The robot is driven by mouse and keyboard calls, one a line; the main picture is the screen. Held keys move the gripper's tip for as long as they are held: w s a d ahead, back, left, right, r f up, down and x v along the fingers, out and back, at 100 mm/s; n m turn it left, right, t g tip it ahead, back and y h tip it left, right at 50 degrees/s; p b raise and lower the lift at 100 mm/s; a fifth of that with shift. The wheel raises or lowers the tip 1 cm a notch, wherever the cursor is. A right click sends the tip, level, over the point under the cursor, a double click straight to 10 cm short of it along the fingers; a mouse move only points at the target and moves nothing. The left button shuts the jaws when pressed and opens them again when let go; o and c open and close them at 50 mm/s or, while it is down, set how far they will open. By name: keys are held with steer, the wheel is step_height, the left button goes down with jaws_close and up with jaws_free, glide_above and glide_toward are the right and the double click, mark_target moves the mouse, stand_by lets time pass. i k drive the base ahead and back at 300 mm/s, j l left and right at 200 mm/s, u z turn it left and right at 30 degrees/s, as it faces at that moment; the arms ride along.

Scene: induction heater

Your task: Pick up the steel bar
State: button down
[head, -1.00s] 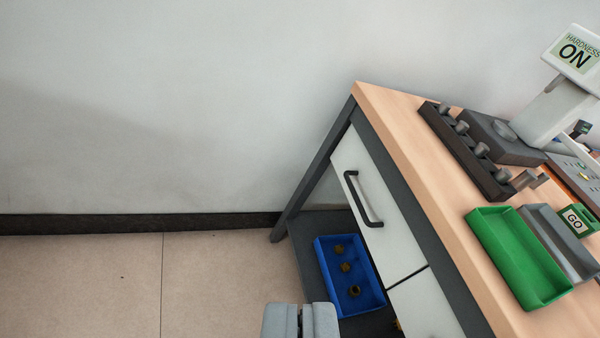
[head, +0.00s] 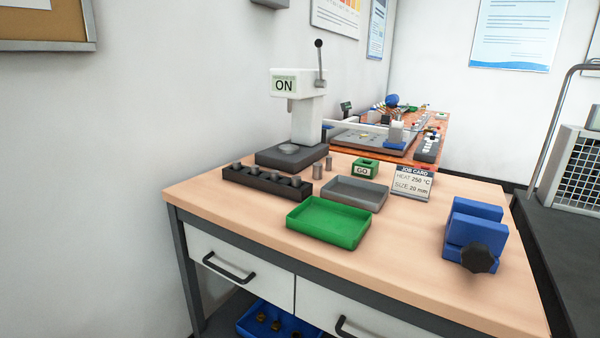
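Two short grey metal cylinders, (head: 317,170) and (head: 329,163), stand upright on the wooden bench top (head: 240,222), beside a dark rack (head: 240,183). Several similar grey cylinders stand in the rack's holes. I cannot tell which of these is the steel bar; no piece is marked as such. My gripper is not in view, so I see nothing of its fingers or whether it holds anything.
A white hardness tester (head: 306,122) reading ON stands behind the rack. A green tray (head: 328,240), grey tray (head: 377,197), GO block (head: 365,168), job card (head: 411,184) and blue vise (head: 470,235) share the bench. A blue bin (head: 250,322) sits below.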

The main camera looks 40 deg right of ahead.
mark_target(318, 168)
steer(key=z, duration=0.6)
steer(key=i+j+z, duration=0.15)
steer(key=i+z, duration=0.25)
steer(key=i+j+z, duration=0.2)
steer(key=z, duration=0.25)
steer(key=i+j+z, duration=0.4)
steer(key=i+j, duration=0.15)
steer(key=j, duration=0.15)
steer(key=i+j+z, duration=0.1)
steer(key=j, duration=0.25)
steer(key=i+j, duration=0.2)
steer(key=j, duration=0.1)
